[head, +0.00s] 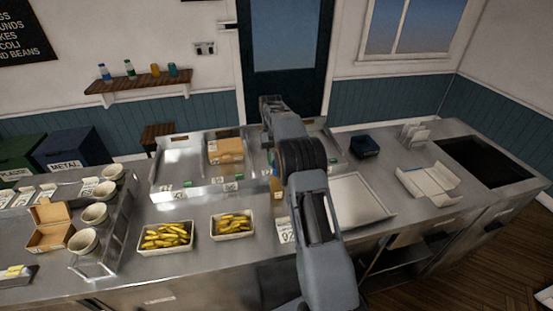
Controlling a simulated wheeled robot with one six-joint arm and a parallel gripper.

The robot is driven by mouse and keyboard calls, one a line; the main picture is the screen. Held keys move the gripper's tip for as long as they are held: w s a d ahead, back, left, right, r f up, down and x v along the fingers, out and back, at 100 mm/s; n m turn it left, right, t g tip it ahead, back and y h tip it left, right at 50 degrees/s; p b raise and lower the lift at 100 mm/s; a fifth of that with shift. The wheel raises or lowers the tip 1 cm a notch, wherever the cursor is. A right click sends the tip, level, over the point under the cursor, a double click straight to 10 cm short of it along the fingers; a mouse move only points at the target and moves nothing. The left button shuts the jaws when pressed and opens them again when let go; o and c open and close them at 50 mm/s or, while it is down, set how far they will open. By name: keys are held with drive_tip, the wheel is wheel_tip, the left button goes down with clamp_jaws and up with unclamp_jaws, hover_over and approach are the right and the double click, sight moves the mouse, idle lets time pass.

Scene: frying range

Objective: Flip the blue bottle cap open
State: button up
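My arm reaches from the bottom of the head view over the steel counter (190,285). My gripper (268,101) is at its far end, pointing away from me, and its fingers are too small and hidden to tell open from shut. A small bottle with blue on it (102,73) stands at the left end of the wall shelf; its cap is too small to tell open or shut. A yellow-amber bottle-like item (276,184) stands on the counter, partly hidden by my arm. I cannot make out a blue flip cap on it.
The wall shelf (140,82) also holds a green-marked bottle (129,69) and two cups. Two trays of yellow food (166,249) (233,235) sit at the counter front. A cardboard box (226,150), dark blue container (364,146) and white tray (358,201) stand around my arm.

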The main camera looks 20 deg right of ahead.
drive_tip(key=o, duration=0.9)
drive_tip(key=shift+f, duration=0.1)
drive_tip(key=shift+r, duration=0.35)
wheel_tip(320, 180, up, 2)
drive_tip(key=shift+r, duration=0.25)
drive_tip(key=s+a+r+b, duration=0.2)
drive_tip(key=s+r+b, duration=0.1)
drive_tip(key=s+r, duration=0.7)
drive_tip(key=s, duration=0.3)
drive_tip(key=shift+s+a, duration=0.35)
drive_tip(key=shift+a, duration=0.05)
